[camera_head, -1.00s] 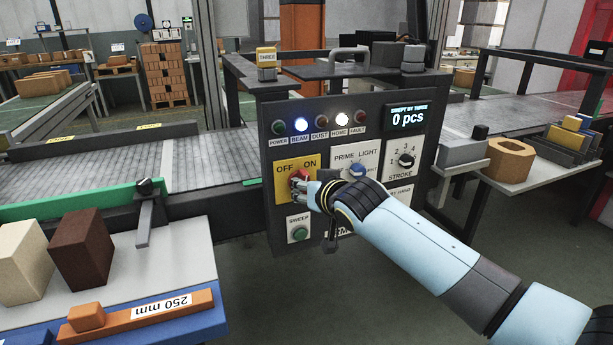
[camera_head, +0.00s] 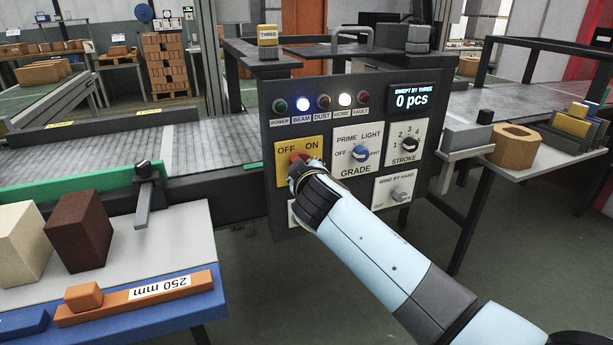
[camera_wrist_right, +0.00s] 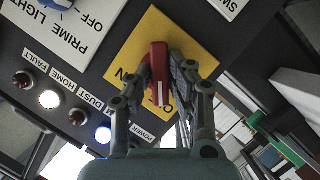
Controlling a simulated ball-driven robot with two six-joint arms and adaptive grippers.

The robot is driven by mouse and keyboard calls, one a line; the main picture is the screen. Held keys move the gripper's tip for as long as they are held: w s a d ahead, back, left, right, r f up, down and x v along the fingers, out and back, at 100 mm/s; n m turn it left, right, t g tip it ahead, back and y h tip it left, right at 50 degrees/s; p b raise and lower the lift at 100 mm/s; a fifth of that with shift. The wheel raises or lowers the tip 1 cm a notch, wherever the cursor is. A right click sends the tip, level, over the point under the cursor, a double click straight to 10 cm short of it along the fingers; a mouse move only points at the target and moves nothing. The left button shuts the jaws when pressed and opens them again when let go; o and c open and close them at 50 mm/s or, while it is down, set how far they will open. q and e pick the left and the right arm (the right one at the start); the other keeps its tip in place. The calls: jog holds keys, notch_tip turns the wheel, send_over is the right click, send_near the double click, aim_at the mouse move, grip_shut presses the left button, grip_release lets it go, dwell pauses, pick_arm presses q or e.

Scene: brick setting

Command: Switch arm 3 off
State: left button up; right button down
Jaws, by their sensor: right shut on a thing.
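The control panel (camera_head: 375,115) of the machine tagged THREE carries a yellow OFF/ON plate (camera_head: 286,147) with a red rotary switch (camera_head: 299,157). My right gripper (camera_head: 297,168) is at this switch. In the right wrist view, the fingers (camera_wrist_right: 162,80) close on both sides of the red handle (camera_wrist_right: 158,62). The handle's white mark points down in that picture, beside the partly covered OFF lettering. ON is left of it, also partly covered. The BEAM lamp (camera_head: 303,104) and HOME lamp (camera_head: 345,99) are lit. My left gripper is not visible.
The GRADE knob (camera_head: 361,153), STROKE knob (camera_head: 409,144) and WIND BY HAND knob (camera_head: 399,194) are right of the switch. My right arm covers the panel's lower part. A conveyor (camera_head: 110,150) runs left; bricks stand on a front table (camera_head: 150,240).

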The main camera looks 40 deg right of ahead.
jog(key=shift+n+h+b, duration=0.3)
jog(key=shift+n, duration=0.1)
dwell(0.3)
jog(key=c, duration=1.2)
grip_release()
jog(key=shift+c, duration=0.2)
jog(key=shift+a, duration=0.1)
jog(key=v, duration=0.7)
jog(key=shift+s, duration=0.2)
